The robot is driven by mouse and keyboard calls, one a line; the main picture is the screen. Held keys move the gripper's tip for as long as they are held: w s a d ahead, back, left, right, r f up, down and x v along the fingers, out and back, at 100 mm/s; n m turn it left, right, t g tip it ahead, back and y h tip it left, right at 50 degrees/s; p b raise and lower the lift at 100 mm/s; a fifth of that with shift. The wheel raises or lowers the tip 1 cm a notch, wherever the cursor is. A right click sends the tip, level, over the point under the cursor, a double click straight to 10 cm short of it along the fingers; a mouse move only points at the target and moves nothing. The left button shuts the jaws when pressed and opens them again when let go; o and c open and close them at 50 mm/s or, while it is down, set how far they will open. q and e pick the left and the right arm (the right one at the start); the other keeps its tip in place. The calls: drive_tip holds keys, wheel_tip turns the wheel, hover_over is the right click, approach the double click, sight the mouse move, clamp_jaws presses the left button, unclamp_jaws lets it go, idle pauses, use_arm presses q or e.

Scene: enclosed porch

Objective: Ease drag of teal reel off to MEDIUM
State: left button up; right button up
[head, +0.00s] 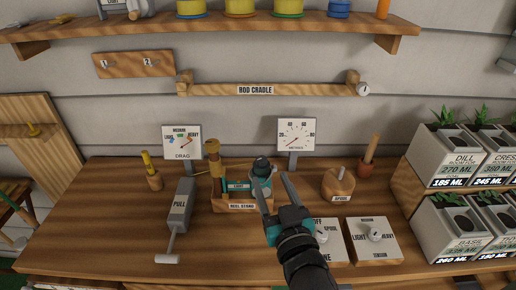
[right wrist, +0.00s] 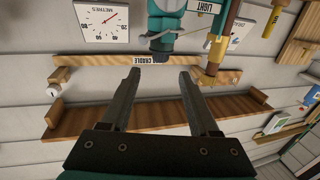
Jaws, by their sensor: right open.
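The teal reel (head: 260,176) sits in the wooden reel stand (head: 240,207), with a dark round part on top. My right gripper (head: 271,180) is open and empty, its fingers pointing at the reel from the front right. In the right wrist view the reel (right wrist: 165,14) and its dark part (right wrist: 160,43) lie beyond the open fingertips (right wrist: 161,76), with no contact visible. The drag gauge (head: 182,142) is marked light, medium and heavy. Its small needle appears to lean right, towards heavy. My left gripper is not in view.
A grey pull-scale (head: 178,207) stands left of the reel stand. A metres gauge (head: 296,136) stands behind. Two knob boxes, one marked light, medium, heavy (head: 374,252), sit front right. A spool block (head: 339,184) and planters (head: 440,160) stand to the right. Bare bench lies front left.

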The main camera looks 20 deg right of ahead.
sight(260, 156)
drive_tip(key=w, duration=1.2)
drive_tip(key=shift+d, duration=0.15)
drive_tip(key=shift+s, duration=0.1)
clamp_jaws()
